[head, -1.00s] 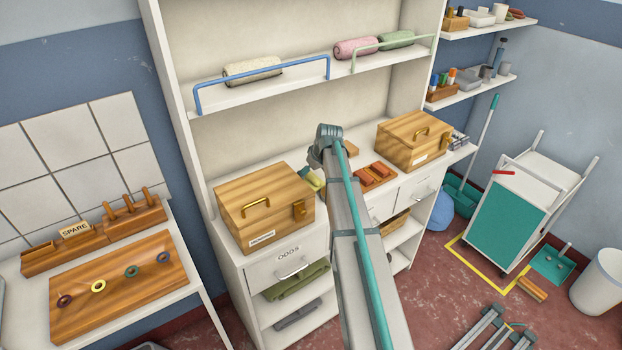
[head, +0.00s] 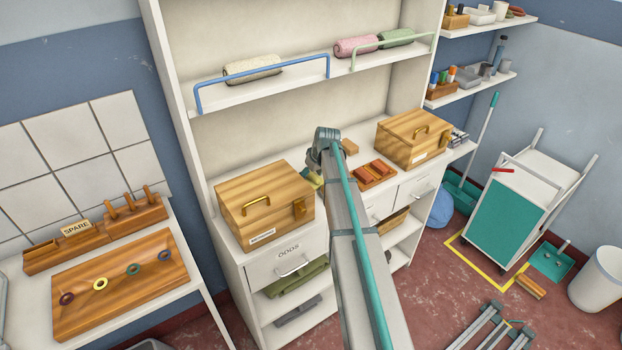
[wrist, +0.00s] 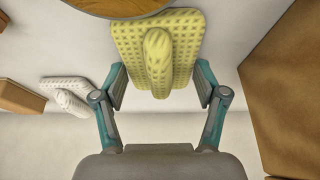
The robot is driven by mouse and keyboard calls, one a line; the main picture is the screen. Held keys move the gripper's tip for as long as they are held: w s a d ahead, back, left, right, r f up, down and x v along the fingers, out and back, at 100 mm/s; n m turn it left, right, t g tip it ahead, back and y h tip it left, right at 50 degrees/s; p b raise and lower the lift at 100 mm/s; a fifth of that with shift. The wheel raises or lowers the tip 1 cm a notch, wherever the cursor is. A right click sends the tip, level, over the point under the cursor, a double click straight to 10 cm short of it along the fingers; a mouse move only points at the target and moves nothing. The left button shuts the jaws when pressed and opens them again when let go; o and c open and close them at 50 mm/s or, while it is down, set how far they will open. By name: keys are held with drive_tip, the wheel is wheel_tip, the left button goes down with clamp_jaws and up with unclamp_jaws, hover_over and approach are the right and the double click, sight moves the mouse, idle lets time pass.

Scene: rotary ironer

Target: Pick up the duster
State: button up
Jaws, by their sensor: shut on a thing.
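A yellow, waffle-textured pad with a raised grip on top, which looks like the duster (wrist: 183,45), is between the fingers of my gripper (wrist: 160,86) in the wrist view. The two fingers press on its left and right sides, and my gripper is shut on it. Whether the duster still touches the counter is unclear.
A wooden box with a brass handle (head: 262,212) stands close left of my arm. A tray with red blocks (head: 374,175) and a second wooden box (head: 411,140) are to the right. In the wrist view a white waffle-textured item (wrist: 68,97) lies left, and a brown wall (wrist: 288,85) rises right.

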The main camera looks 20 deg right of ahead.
drive_tip(key=shift+r, duration=0.15)
wheel_tip(320, 180, up, 10)
drive_tip(key=b, duration=0.3)
idle(0.4)
drive_tip(key=o, duration=0.3)
drive_tip(key=shift+c, duration=1.4)
